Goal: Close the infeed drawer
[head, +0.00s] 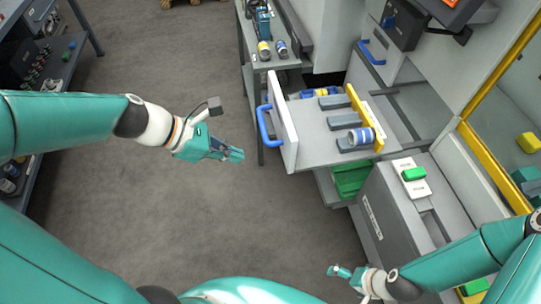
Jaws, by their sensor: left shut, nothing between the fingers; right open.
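The infeed drawer (308,152) stands pulled out to the left from the grey machine. Its white front panel (284,125) carries a blue handle (265,126). A metal cylinder with a blue band (360,137) lies on a grey rest in the drawer, beside a yellow bar (365,118). My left gripper (238,155) is shut and empty, a little left of and below the handle, apart from it in the picture. My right gripper (338,271) is open at the bottom, below the drawer and left of the grey cabinet, touching nothing visible.
A side table (270,60) with cans stands behind the drawer. A grey cabinet (372,210) with a green button (414,174) stands at lower right. A green crate (350,180) sits under the drawer. The floor (170,60) left of the handle is clear.

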